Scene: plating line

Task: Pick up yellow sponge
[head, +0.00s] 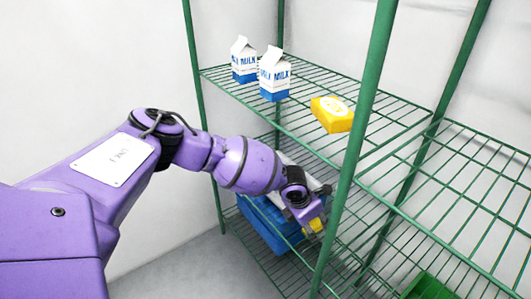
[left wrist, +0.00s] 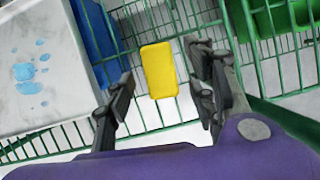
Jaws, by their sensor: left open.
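The yellow sponge (left wrist: 159,70) is a plain yellow block lying on a green wire shelf in the left wrist view. In the head view only a small yellow part of it (head: 316,225) shows beside my gripper. My left gripper (left wrist: 163,72) is open, with one dark finger on each side of the sponge and visible gaps between. In the head view my left gripper (head: 308,213) reaches to the lower shelf and hides much of the sponge. How high the fingers are above the sponge is hard to tell. My right gripper is not in view.
A blue crate (head: 262,228) and a white box with blue drops (left wrist: 38,65) are left of the sponge. A green bin (left wrist: 280,18) is at upper right. Green rack posts (head: 362,125) stand close by. The upper shelf holds milk cartons (head: 273,78) and a yellow packet (head: 332,114).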

